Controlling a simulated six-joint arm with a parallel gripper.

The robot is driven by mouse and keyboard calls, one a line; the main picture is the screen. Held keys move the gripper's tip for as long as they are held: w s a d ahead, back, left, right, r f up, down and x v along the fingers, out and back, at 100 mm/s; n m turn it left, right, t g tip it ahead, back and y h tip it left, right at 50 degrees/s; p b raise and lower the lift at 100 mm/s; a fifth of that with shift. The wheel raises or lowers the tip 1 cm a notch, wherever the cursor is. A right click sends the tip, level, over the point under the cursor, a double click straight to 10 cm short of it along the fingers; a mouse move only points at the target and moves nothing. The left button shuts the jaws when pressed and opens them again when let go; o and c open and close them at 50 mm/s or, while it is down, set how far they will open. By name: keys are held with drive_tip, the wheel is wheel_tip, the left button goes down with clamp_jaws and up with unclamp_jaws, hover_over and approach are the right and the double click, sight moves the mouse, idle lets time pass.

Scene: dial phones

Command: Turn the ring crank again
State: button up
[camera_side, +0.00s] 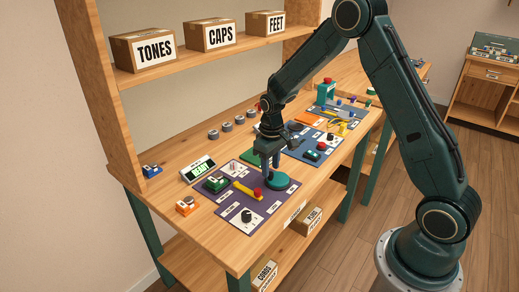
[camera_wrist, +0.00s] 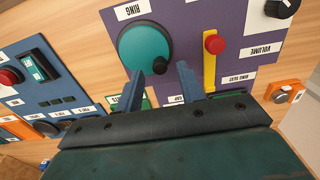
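The ring crank is a teal disc (camera_wrist: 139,45) with a small dark knob (camera_wrist: 163,68) at its rim, beside a RING label on the purple panel (camera_wrist: 192,18). In the side view the disc (camera_side: 280,182) lies at the right edge of the panel, under my gripper (camera_side: 270,169). In the wrist view my gripper (camera_wrist: 160,70) has its two blue fingers well apart. The dark knob shows between the fingertips with gaps on both sides. Whether the tips are down at knob height I cannot tell.
A yellow slider with a red knob (camera_wrist: 214,44) is close to the right finger. A black VOLUME knob (camera_wrist: 282,8) is beyond it. A blue panel with a red button (camera_wrist: 8,77) lies left. A display reading READY (camera_side: 198,169) stands behind the purple panel.

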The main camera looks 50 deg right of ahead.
sight(282, 174)
drive_tip(key=shift+f, duration=1.45)
drive_tip(key=shift+r, duration=0.2)
idle(0.4)
drive_tip(key=c, duration=0.6)
drive_tip(key=shift+w+d, duration=0.4)
drive_tip(key=shift+d, duration=0.4)
drive_tip(key=shift+d, duration=0.6)
idle(0.4)
drive_tip(key=shift+s+d, duration=0.55)
drive_tip(key=shift+d, duration=0.15)
idle(0.6)
drive_tip(key=shift+s+d, duration=0.15)
drive_tip(key=shift+s, duration=0.4)
idle(0.4)
